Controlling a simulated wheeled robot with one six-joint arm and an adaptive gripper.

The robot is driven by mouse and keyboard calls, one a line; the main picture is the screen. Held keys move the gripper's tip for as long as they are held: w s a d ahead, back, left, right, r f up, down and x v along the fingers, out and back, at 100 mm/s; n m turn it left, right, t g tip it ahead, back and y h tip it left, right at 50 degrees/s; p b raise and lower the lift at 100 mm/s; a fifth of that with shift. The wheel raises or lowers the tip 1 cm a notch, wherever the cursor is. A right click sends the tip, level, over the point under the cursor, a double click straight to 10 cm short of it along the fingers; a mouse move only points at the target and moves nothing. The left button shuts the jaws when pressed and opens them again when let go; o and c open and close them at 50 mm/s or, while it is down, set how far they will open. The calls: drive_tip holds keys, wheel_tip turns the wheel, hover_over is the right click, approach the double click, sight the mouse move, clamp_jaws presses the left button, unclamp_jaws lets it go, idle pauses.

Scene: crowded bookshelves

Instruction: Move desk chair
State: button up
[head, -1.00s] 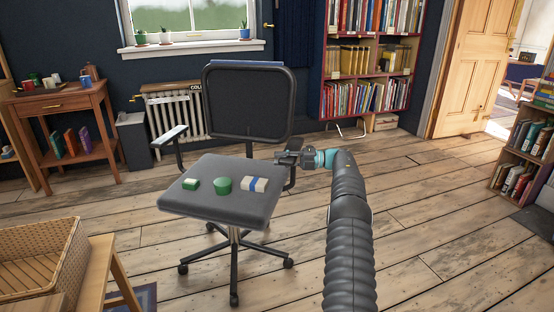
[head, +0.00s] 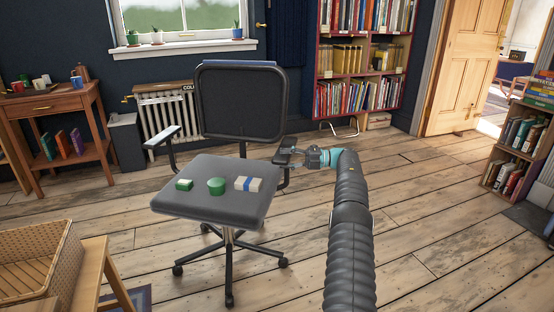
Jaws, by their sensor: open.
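The desk chair (head: 240,108) stands upright in the middle of the head view, with a dark mesh back, a grey seat, two armrests and a wheeled base. Whether the fingers touch the armrest I cannot tell.
A wicker basket (head: 32,262) on a wooden stand is at the lower left. A side table (head: 50,104) and a radiator (head: 170,112) stand behind. Bookshelves (head: 318,92) are at the back. Wooden floor (head: 440,210) is clear to the right, toward an open door (head: 466,72).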

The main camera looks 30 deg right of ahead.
drive_tip(key=shift+v, duration=1.65)
